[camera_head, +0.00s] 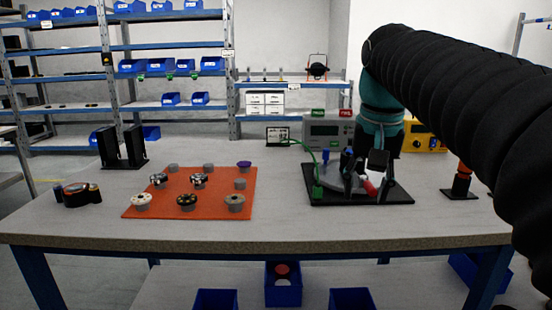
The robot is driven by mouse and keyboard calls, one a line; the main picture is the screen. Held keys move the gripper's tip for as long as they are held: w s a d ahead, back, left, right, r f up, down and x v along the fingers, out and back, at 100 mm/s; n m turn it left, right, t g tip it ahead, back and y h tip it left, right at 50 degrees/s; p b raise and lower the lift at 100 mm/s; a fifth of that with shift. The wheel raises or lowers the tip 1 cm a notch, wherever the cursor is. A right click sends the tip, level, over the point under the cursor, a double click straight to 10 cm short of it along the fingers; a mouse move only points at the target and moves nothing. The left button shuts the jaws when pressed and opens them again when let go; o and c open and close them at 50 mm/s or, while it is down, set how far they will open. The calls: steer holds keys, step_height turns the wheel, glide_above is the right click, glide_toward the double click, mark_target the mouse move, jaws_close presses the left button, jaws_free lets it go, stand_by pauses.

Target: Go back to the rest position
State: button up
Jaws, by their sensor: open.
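My gripper (368,172) is at the end of my black-sleeved arm, which comes in from the right. It is open and hangs over the black base plate (395,194) at the right of the table. A grey fixture with blue, green and red parts (340,178) stands on that plate. The gripper overlaps the fixture in this view, so I cannot tell whether they touch. I see nothing held between the fingers, though they are small and dark here.
An orange mat (215,208) with several round parts lies left of centre. Dark rolls (82,195) and a black stand (122,148) are at the left. A grey instrument (326,132) stands behind the fixture, a yellow one (420,137) right of it. The table's front middle is clear.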

steer(key=s+f+n+t, duration=0.1)
steer(key=s+f, duration=0.6)
steer(key=f, duration=0.3)
steer(key=s+f+n+t, duration=0.2)
steer(key=s+f, duration=0.6)
steer(key=f, duration=0.3)
steer(key=shift+s, duration=0.15)
steer(key=shift+d, duration=0.1)
